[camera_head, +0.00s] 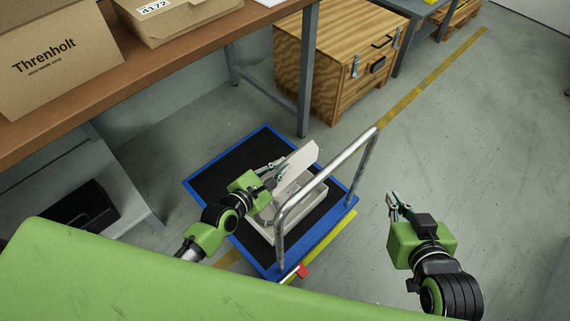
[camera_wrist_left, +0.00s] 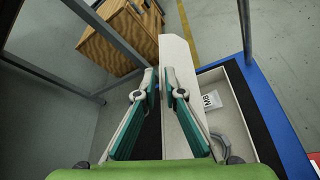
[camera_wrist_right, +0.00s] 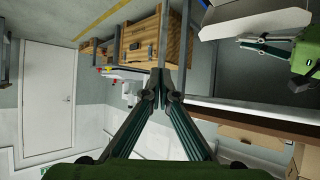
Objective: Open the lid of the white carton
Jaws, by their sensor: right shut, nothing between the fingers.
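The white carton (camera_head: 313,196) sits on the black mat of a blue-edged trolley. Its lid (camera_head: 297,170) stands raised and tilted, and the inside shows. In the left wrist view the lid (camera_wrist_left: 183,135) runs up behind the fingers, and a packet marked M8 (camera_wrist_left: 211,101) lies in the carton (camera_wrist_left: 235,110). My left gripper (camera_head: 277,168) is at the lid's left side with its fingers apart; whether they touch the lid I cannot tell. My right gripper (camera_head: 393,203) is shut and empty, out to the right of the trolley.
The trolley's metal handle (camera_head: 325,176) rises between the carton and my right arm. A workbench (camera_head: 150,62) with cardboard boxes stands at the left. A wooden crate (camera_head: 335,75) stands behind the trolley. The floor at the right is clear.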

